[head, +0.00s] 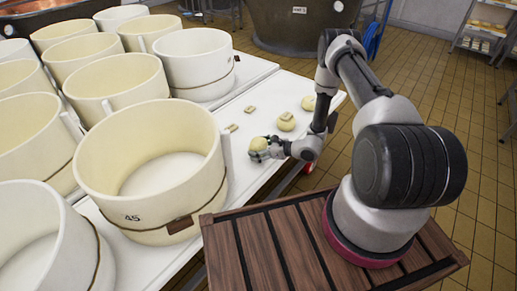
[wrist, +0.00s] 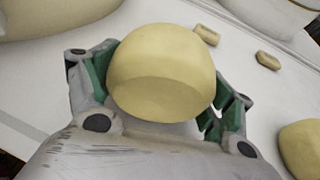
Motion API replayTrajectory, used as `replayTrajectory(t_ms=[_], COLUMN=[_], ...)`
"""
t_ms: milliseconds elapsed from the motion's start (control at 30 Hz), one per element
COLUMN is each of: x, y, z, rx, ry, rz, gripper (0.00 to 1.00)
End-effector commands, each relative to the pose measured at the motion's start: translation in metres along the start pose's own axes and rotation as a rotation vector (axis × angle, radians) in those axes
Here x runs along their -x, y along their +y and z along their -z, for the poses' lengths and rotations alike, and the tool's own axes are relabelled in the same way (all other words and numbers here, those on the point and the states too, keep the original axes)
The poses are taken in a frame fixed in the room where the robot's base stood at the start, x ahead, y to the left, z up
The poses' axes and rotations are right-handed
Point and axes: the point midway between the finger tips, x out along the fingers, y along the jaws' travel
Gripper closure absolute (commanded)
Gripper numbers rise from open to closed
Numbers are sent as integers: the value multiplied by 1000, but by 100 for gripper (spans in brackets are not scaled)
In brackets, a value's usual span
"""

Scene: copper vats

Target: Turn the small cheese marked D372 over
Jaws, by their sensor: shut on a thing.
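A small pale-yellow round cheese (head: 258,144) is held in my gripper (head: 264,150) over the white table, beside the big mould marked 45. In the wrist view the cheese (wrist: 160,70) fills the space between the two green-padded fingers, which are shut on its sides. Its visible surface is smooth, with a soft edge across it. No mark D372 can be read on it, so I cannot confirm which cheese it is. Its underside is hidden, and I cannot tell whether it touches the table.
Two more small cheeses (head: 286,124) (head: 308,103) stand farther along the white table (head: 262,88); the nearer has a small block on top. Small loose blocks (head: 232,128) (head: 250,109) lie nearby. Large cream moulds (head: 150,165) crowd the left. The table's right edge is close.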

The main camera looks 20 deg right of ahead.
Motion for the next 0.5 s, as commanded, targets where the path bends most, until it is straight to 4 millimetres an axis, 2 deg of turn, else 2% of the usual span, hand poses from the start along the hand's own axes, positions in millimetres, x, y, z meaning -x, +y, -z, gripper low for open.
replayTrajectory(t_ms=[33, 133, 500], x=[0, 0, 1], y=[0, 0, 0], z=[0, 0, 0], rx=[0, 0, -1], ry=[-1, -1, 1], rz=[0, 0, 0], gripper=[17, 0, 0])
